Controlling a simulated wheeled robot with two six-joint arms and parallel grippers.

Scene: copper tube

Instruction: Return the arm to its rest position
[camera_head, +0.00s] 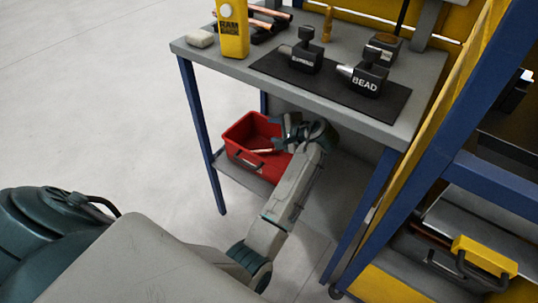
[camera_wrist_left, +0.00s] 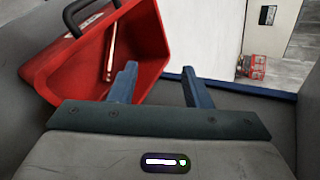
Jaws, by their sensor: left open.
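My left gripper (camera_head: 285,130) is open and sits at the right side of a red bin (camera_head: 242,158) under the workbench. My left arm (camera_head: 292,190) reaches from the lower middle to below the bench. My right gripper is not in view.
The bench top (camera_head: 225,58) lies above my left gripper. It carries a yellow box (camera_head: 232,35), a black mat (camera_head: 385,102) with tools marked BEAD (camera_head: 367,82) and others, and copper tubes (camera_head: 270,20). Blue bench legs (camera_head: 205,135) flank the bin. Open floor (camera_head: 90,100) lies left.

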